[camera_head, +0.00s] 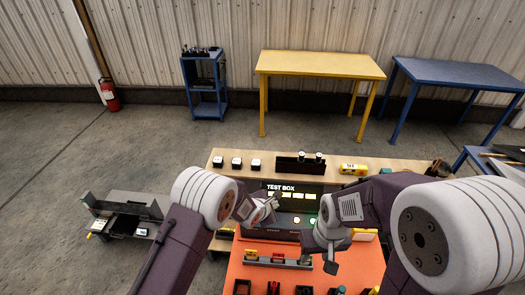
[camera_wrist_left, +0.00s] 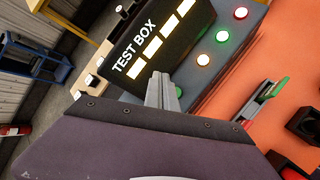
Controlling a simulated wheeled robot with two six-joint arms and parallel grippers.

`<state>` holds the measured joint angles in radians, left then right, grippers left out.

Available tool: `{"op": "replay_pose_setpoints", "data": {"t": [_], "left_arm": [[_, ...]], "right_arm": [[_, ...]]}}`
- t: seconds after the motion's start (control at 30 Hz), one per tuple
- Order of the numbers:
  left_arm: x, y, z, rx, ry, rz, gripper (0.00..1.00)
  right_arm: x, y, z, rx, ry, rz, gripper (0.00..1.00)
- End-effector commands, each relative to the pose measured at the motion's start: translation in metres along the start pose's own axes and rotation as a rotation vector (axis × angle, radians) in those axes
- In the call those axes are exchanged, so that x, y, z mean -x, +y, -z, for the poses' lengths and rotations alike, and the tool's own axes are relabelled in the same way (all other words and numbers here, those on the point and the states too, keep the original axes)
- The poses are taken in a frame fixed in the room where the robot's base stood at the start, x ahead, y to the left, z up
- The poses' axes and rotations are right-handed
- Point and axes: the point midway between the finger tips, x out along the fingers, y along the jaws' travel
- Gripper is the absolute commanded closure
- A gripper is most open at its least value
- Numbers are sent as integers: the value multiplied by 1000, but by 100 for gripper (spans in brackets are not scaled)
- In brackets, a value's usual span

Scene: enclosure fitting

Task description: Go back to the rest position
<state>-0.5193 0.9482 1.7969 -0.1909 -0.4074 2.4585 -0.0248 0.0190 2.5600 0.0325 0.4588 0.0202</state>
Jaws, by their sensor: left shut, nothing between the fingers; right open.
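My left gripper (camera_head: 264,211) is in front of the left part of the black test box (camera_head: 293,190). Its fingers are shut and empty, and they also show in the left wrist view (camera_wrist_left: 162,92) before the test box (camera_wrist_left: 150,42). My right gripper (camera_head: 326,252) is lower and to the right, above the front of the orange work surface. It is open and holds nothing that I can see. Whether either gripper touches anything cannot be told.
The orange mat (camera_head: 240,268) holds a grey rack (camera_head: 278,260) and several dark blocks. Behind is a wooden shelf (camera_head: 340,180) with a yellow item (camera_head: 353,169). A grey bench (camera_head: 126,207) stands at left. A yellow table (camera_head: 318,66) and blue table (camera_head: 455,74) stand far back.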

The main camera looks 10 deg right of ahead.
Motion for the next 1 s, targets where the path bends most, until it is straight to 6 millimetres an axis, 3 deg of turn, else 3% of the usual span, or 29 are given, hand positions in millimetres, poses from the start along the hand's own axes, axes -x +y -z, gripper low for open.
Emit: {"op": "replay_pose_setpoints", "data": {"t": [0.13, 0.23, 0.33, 0.43, 0.57, 0.7, 0.9, 1.0], "left_arm": [[-1, 11, 10, 17, 5, -23, 100], [15, 63, 14, 53, -13, -120, 100], [60, 120, 40, 123, 4, -239, 100], [118, 137, 94, 67, 129, -273, 100], [183, 100, 162, -244, 337, -137, 100], [228, 24, 206, -661, 422, 165, 100], [265, -85, 227, -1261, 210, 649, 100], [273, -105, 228, -1471, 82, 758, 100]], "right_arm": [[-7, 0, -1, 0, 0, 0, 56], [-20, 0, -2, 0, 0, 0, 56], [-39, 1, -4, 0, 0, 0, 56], [-57, 1, -6, 0, 0, 0, 56], [-72, 1, -8, 0, 0, 0, 56], [-78, 2, -8, 0, 0, 0, 56], [-76, 2, -8, 0, 0, 0, 56], [-76, 2, -8, 0, 0, 0, 56]]}}
